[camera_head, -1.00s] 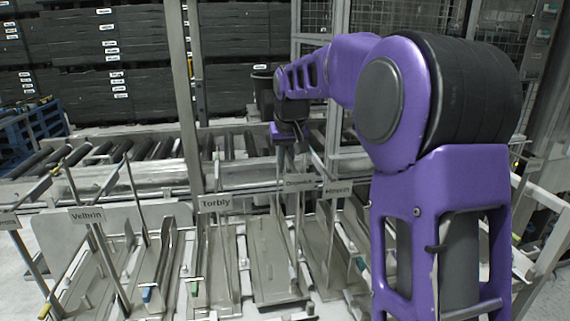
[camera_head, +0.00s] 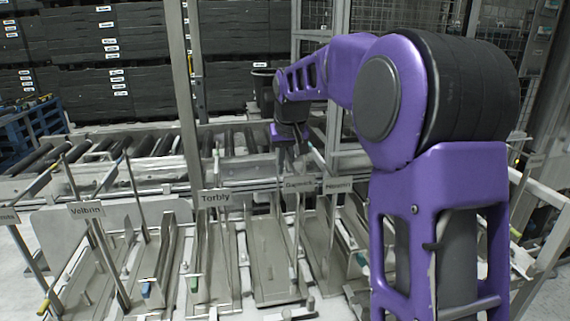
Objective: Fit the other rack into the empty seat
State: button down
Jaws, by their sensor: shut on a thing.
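My gripper (camera_head: 288,150) hangs at the end of the purple arm, above and behind the row of seats near the middle. It is shut on a thin, pale grey piece, seemingly part of a rack; the contact is small and blurred. Grey metal racks or seats stand in a row below, with signs reading Velbrin (camera_head: 87,211), Torbly (camera_head: 215,198) and two smaller, hard-to-read ones further right. A flat grey tray (camera_head: 272,262) lies right of Torbly, below my gripper. I cannot tell which seat is empty. My arm hides the right end of the row.
A roller conveyor (camera_head: 95,153) runs behind the row. Tall metal posts (camera_head: 187,90) and a mesh cage stand behind. Dark stacked crates (camera_head: 110,85) fill the back left, with a blue pallet (camera_head: 28,133) beside them. Thin upright rods rise between the seats.

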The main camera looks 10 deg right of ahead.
jog(key=shift+f, duration=0.2)
jog(key=shift+f+b, duration=0.35)
jog(key=shift+f, duration=0.05)
dwell(0.6)
